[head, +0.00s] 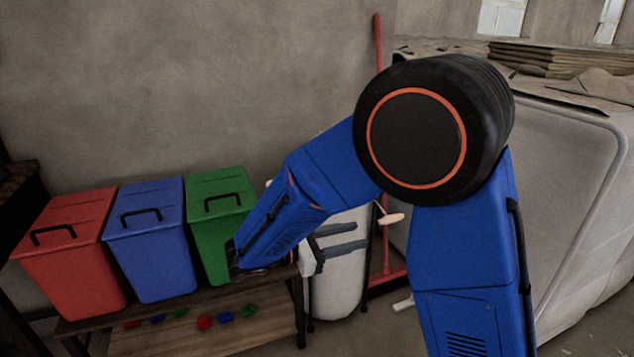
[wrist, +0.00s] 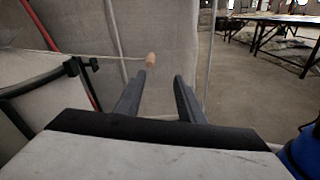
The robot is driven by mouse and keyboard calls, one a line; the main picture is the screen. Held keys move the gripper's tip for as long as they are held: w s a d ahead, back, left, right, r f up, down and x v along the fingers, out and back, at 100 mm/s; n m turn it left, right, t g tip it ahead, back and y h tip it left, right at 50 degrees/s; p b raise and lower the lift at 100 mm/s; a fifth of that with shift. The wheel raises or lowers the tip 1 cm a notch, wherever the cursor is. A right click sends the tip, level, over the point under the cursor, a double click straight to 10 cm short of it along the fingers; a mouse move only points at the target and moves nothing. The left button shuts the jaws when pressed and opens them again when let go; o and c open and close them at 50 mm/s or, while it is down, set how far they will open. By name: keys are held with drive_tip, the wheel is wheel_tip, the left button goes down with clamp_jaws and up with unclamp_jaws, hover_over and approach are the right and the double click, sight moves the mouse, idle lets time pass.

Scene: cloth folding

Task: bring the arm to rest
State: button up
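My blue arm fills the middle and right of the head view, bent at its large black joint with an orange ring. My gripper (head: 362,236) is at the end of the arm, to the right of the green bin and in front of a pale container. Its two dark fingers point right in the head view. In the wrist view the gripper (wrist: 162,85) shows its two fingers apart with nothing between them. No cloth shows in either view.
A red bin (head: 72,262), a blue bin (head: 152,245) and a green bin (head: 208,245) stand on a wooden bench (head: 255,328) with small coloured pieces on its lower shelf. A red-handled tool (head: 378,45) leans behind. A large pale cabinet (head: 575,190) stands right. Tables (wrist: 275,25) show far off.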

drive_tip(key=s+d+m+g+y, duration=0.65)
drive_tip(key=s+d, duration=0.35)
drive_tip(key=d, duration=0.5)
drive_tip(key=s+d+m+t+y, duration=0.1)
drive_tip(key=s+m+t+y, duration=0.4)
drive_tip(key=s+m+y, duration=0.4)
drive_tip(key=shift+s+d+r+m+t+y, duration=0.15)
drive_tip(key=shift+s+r+m+t+y, duration=0.2)
drive_tip(key=shift+s+m, duration=1.65)
drive_tip(key=shift+s, duration=0.15)
